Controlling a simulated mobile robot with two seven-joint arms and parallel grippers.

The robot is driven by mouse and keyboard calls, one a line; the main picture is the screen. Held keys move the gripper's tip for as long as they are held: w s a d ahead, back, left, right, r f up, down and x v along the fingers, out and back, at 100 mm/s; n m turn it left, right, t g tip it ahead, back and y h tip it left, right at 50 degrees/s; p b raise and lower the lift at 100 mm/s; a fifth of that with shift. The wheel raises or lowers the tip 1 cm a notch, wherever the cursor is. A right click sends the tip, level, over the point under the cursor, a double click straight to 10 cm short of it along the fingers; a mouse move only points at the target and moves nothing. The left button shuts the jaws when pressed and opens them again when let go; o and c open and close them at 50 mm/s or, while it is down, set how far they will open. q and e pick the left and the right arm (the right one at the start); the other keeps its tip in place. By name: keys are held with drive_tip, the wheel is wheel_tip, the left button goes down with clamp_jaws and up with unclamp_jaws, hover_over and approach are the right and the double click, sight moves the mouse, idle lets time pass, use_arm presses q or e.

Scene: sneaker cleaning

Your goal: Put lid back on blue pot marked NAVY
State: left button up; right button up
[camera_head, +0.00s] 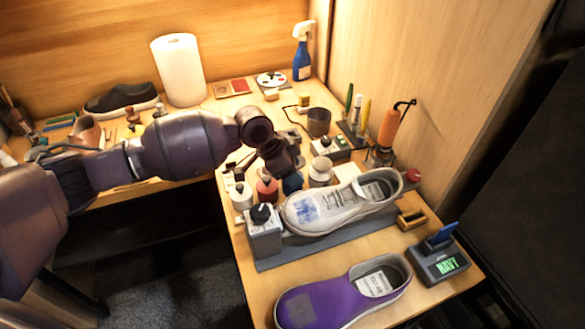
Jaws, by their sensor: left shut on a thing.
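A small dark blue pot (292,184) stands in the row of little pots behind the white sneaker. No marking can be read on it from here. My left gripper (285,168) comes in from the left and points down just above the blue pot, hiding its top. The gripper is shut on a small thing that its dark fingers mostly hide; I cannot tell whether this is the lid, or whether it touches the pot. A dark block (440,262) at the front right shows the green word NAVY and has a blue piece on top. My right gripper is not in view.
A red pot (267,190) and white pots (242,196) (320,174) stand close beside the blue pot. The white sneaker (335,206) lies in front, a purple shoe (335,296) nearer. A metal cup (318,122) stands behind.

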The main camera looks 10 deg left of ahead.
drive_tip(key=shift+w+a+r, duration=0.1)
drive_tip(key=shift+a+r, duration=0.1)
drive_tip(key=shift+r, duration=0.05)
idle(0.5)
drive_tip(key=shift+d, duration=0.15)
use_arm(q)
drive_tip(key=o, duration=1.1)
drive_tip(key=shift+o, duration=0.4)
drive_tip(key=shift+o, duration=0.4)
drive_tip(key=shift+o, duration=0.9)
drive_tip(key=shift+r, duration=0.1)
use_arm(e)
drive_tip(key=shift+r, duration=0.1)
use_arm(q)
drive_tip(key=shift+r+p, duration=2.1)
drive_tip(key=shift+r, duration=1.3)
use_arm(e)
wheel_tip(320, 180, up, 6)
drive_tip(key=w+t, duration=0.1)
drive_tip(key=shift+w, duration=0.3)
